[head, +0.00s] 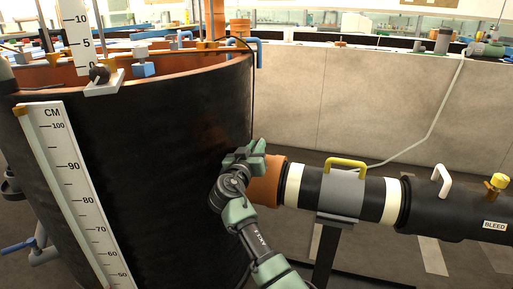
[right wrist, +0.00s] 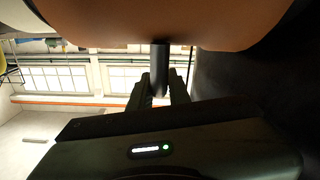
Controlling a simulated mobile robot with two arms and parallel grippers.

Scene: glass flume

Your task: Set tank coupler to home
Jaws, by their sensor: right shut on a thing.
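The tank coupler looks to be the orange-brown collar (head: 266,182) where the pipe meets the black tank (head: 170,150). My right gripper (head: 250,152) is at the collar's upper left edge, close to the tank wall. In the right wrist view a large orange-brown surface (right wrist: 150,25) fills the top, with a short dark handle (right wrist: 160,62) sticking out of it. My right gripper (right wrist: 160,92) is shut on this handle, a finger on each side. The handle is hidden by the gripper in the head view. My left gripper is not in view.
A grey clamp (head: 341,195) with a yellow handle (head: 346,162) sits on the pipe, right of the collar. Farther right is a black pipe section (head: 450,208) with a white handle and a "BLEED" label. A white CM scale (head: 75,190) stands against the tank's front.

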